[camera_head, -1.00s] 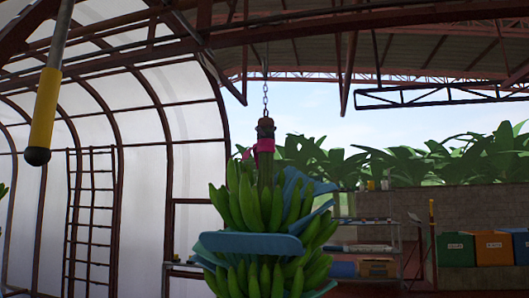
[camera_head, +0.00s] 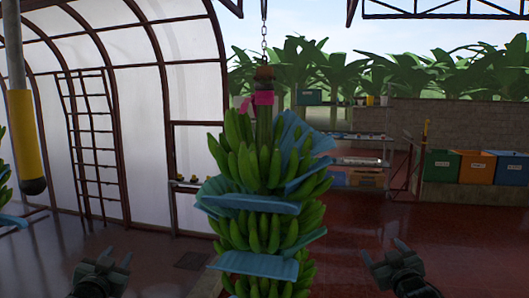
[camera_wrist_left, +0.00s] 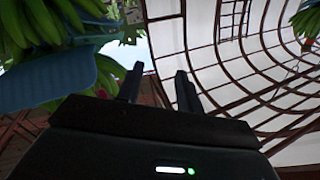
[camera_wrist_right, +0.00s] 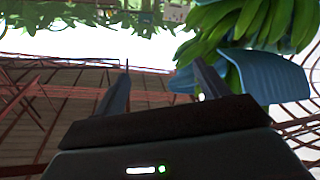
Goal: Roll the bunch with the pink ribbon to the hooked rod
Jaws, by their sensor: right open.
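The green banana bunch (camera_head: 262,185) with the pink ribbon (camera_head: 264,98) on its stem hangs from a chain in the middle of the head view. Blue sheets (camera_head: 255,265) sit between its hands of fruit. My left gripper (camera_head: 115,259) is open and empty, low and left of the bunch. My right gripper (camera_head: 383,252) is open and empty, low and right of it. Neither touches the bunch. Fruit and blue sheet also show in the right wrist view (camera_wrist_right: 262,20). I cannot make out a hook on any rod.
A pole with a yellow sleeve and black tip (camera_head: 25,140) hangs at the left. Part of another bunch (camera_head: 4,190) shows at the left edge. A ladder (camera_head: 92,145), a shelf (camera_head: 360,160) and coloured bins (camera_head: 476,165) stand behind. The red floor at right is clear.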

